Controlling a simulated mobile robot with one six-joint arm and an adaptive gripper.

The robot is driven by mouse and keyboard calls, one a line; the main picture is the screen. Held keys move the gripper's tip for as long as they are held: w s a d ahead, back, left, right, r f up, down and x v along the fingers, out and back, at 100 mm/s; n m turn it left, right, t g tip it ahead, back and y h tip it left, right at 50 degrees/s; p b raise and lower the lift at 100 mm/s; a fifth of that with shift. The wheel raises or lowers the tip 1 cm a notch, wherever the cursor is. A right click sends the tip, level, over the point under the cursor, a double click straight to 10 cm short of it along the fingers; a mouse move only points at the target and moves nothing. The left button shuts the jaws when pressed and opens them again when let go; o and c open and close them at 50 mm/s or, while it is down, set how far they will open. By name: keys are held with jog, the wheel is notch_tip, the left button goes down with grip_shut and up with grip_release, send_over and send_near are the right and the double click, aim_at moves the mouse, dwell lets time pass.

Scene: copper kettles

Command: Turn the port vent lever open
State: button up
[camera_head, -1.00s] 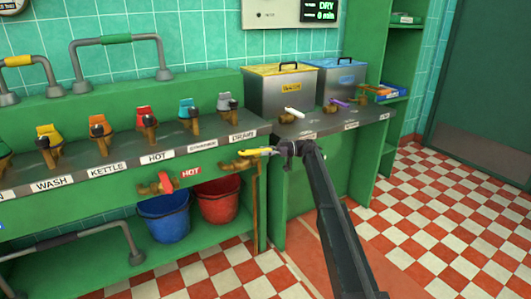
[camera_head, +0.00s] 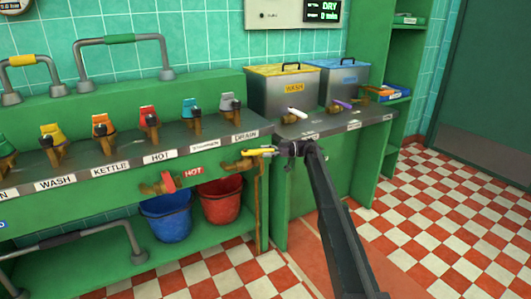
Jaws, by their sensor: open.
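No label in view lets me tell which handle is the port vent lever. A white lever (camera_head: 296,112) sits on a brass valve on the right bench, in front of the yellow-lidded bin. A purple lever (camera_head: 342,103) sits on another valve in front of the blue-lidded bin. A yellow lever (camera_head: 258,151) sticks out from a brass pipe valve on the bench front, below the DRAIN label. My gripper (camera_head: 290,149) is open, at the right end of the yellow lever and below the white one. Whether it touches the yellow lever is unclear.
Bins with yellow (camera_head: 283,92) and blue (camera_head: 338,82) lids stand behind the levers. A row of coloured taps lines the left bench (camera_head: 75,170). A red HOT lever (camera_head: 168,180) hangs above blue (camera_head: 167,217) and red (camera_head: 221,200) buckets. The checkered floor (camera_head: 455,205) at right is clear.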

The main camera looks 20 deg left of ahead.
jog(key=v, duration=1.1)
jog(key=shift+d, duration=0.2)
jog(key=shift+s+d+f, duration=0.1)
jog(key=c, duration=0.7)
jog(key=shift+s+d+f+m, duration=0.2)
jog(key=shift+s+d+m, duration=0.1)
jog(key=shift+s, duration=0.15)
grip_shut()
jog(key=s+d+f+m+t+h, duration=0.2)
jog(key=s+d+f+m+h, duration=0.3)
jog(key=s+d, duration=0.7)
jog(key=s+d+f+m+t+h, duration=0.3)
jog(key=s+d+m, duration=0.7)
jog(key=s, duration=0.7)
jog(key=s+d+f+m+t+h, duration=0.2)
jog(key=s+d+f+m+h, duration=0.5)
jog(key=s+d+f, duration=0.3)
jog(key=s+d+h, duration=0.1)
jog(key=s+d, duration=0.3)
jog(key=s, duration=0.1)
jog(key=shift+d+m+t, duration=0.3)
jog(key=shift+d+t, duration=0.1)
jog(key=shift+s, duration=0.1)
